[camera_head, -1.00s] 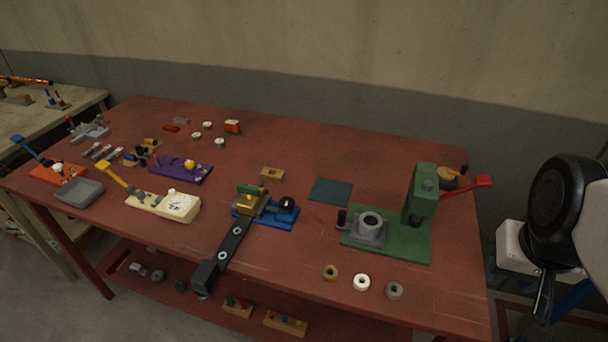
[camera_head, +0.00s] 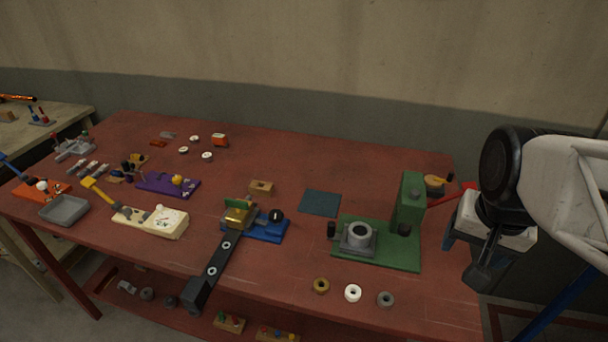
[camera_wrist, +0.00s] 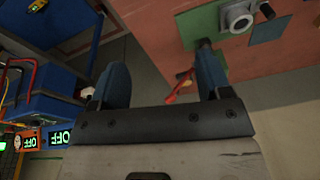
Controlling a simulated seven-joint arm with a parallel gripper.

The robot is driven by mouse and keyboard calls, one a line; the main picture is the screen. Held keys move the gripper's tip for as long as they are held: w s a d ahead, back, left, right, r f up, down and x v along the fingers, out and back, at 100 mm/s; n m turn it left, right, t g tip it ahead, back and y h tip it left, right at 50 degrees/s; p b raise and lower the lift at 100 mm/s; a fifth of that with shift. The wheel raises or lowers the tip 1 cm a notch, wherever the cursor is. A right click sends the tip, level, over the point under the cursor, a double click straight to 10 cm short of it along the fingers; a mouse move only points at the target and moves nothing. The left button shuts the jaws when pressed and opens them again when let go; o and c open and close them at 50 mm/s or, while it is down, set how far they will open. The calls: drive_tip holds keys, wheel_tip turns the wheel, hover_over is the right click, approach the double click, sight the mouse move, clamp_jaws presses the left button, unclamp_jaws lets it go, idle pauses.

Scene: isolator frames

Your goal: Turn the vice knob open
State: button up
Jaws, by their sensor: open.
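On the red table, a green press stand (camera_head: 407,205) has a grey vice-like block (camera_head: 358,238) on its base, with a ring-shaped part on top and a small black knob (camera_head: 331,230) at its left. A blue fixture (camera_head: 268,229) further left holds a gold block and has a black ball knob (camera_head: 276,215). I cannot tell for sure which one is the vice. My gripper (camera_wrist: 160,80) is open and empty, its two fingers wide apart. In the head view my arm is right of the table, away from both knobs. The wrist view shows part of the green base (camera_wrist: 200,24).
Three rings, one of them white (camera_head: 352,293), lie at the front edge. A red lever (camera_head: 452,194) sticks out right of the press toward my arm. A dark bar (camera_head: 215,265) reaches the front edge. A dark mat (camera_head: 320,203) lies flat behind. Purple and cream fixtures stand left.

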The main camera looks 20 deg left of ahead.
drive_tip(key=w+a+m, duration=0.3)
drive_tip(key=w+a, duration=0.4)
drive_tip(key=w, duration=0.1)
drive_tip(key=m+g, duration=0.2)
drive_tip(key=m, duration=0.8)
hover_over(276, 214)
drive_tip(key=f, duration=1.2)
drive_tip(key=shift+d+f, duration=0.2)
drive_tip(key=shift+d, duration=0.1)
drive_tip(key=shift+a+f, duration=0.2)
drive_tip(key=shift+a, duration=0.25)
drive_tip(key=shift+f, duration=3.9)
